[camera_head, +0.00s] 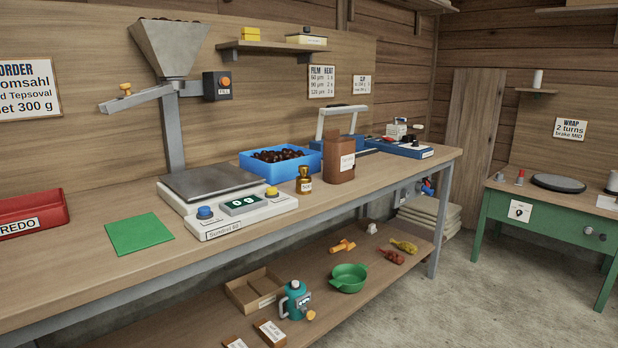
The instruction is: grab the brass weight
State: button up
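The brass weight (304,181) stands upright on the wooden workbench (95,273). It is a small golden cylinder with a knob on top and a pale label. It is just right of the digital scale (225,207) and left of a brown labelled container (339,160), apart from both as far as I can see. The blue crate of chestnuts (252,168) is behind it. Nothing covers its front. My gripper is not in view.
A green mat (139,234) and a red bin (32,214) lie on the left of the bench. A metal hopper (170,47) rises behind the scale. The lower shelf holds a teal jug (294,300) and a green colander (348,279). Open floor (475,290) lies right, before a green table (540,220).

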aim_at(303, 180)
jog(key=i+l, duration=0.35)
jog(key=i+l+u, duration=0.15)
jog(key=i+l, duration=0.2)
jog(key=l, duration=0.15)
jog(key=i+l, duration=0.35)
jog(key=i+l+u, duration=0.15)
jog(key=i+l, duration=0.2)
jog(key=l, duration=0.2)
